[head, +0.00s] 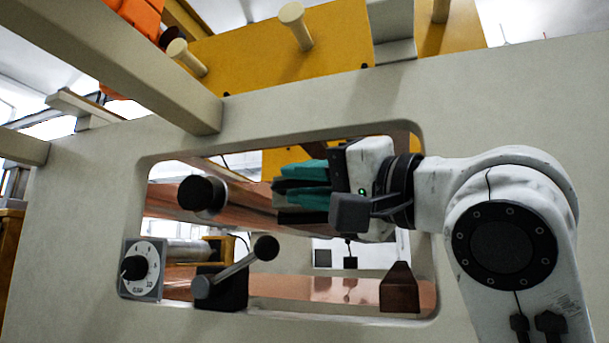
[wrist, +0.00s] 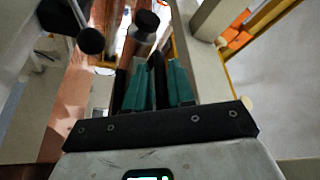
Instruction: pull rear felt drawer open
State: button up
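No drawer is plainly recognisable as the rear felt drawer. Yellow panels with cream knobs (head: 295,25) stand beyond the pale frame at the top of the head view; I cannot tell whether one is its front. My gripper (head: 285,190), with teal and black fingers, points left across the window in the pale frame, below the yellow panels. It touches no knob that I can see. In the wrist view its fingers (wrist: 156,75) lie close together, with dark parts between the teal ones; whether they are fully shut is unclear. Nothing held is visible.
A black round knob (head: 203,193), a lever with a black ball (head: 265,248) and a numbered dial (head: 140,268) sit left of my gripper. Copper foil (head: 250,200) runs behind the window. The pale frame (head: 80,210) surrounds it, and a pale beam (head: 120,65) crosses the upper left.

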jog(key=shift+a, duration=0.1)
jog(key=shift+c, duration=0.4)
grip_shut()
